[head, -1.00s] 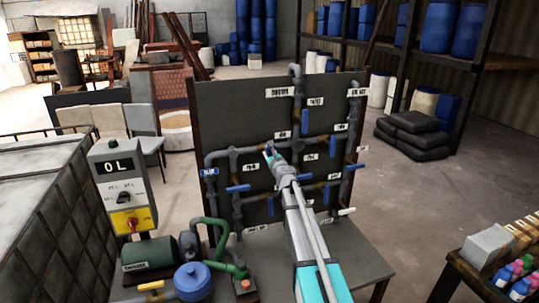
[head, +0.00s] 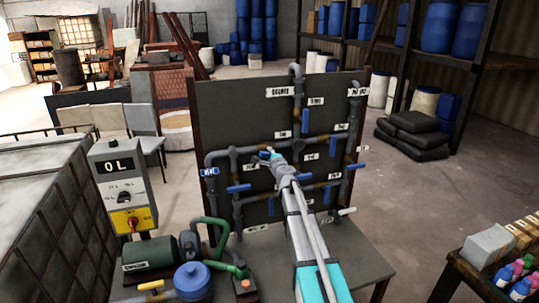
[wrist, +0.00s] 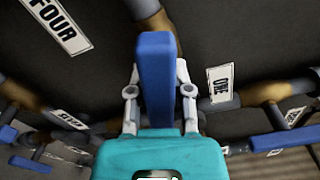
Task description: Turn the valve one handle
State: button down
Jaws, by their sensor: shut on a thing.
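A blue valve handle (wrist: 157,80) stands between the two fingers of my gripper (wrist: 159,92) in the wrist view. The fingers are shut on it, one on each side. A white label reading ONE (wrist: 221,84) is on the panel just right of the handle, and a FOUR label (wrist: 60,24) is at the upper left. In the head view my gripper (head: 272,158) is at the middle of the pipe panel (head: 245,105). The handle's end (head: 264,154) shows just past its tip, pointing left. The valve's body is mostly hidden behind my gripper.
Other blue handles are close by, including an upright one (head: 305,121) above, one at the lower left (head: 238,188) and one at the right (head: 357,167). A pump (head: 150,256) and a control box (head: 123,188) stand left. A bottle table (head: 478,262) stands right.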

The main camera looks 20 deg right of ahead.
jog(key=shift+n, duration=1.7)
jog(key=c, duration=0.5)
grip_release()
jog(key=shift+f, duration=0.1)
jog(key=shift+c, duration=0.2)
jog(key=s, duration=1.2)
jog(key=shift+d, duration=0.15)
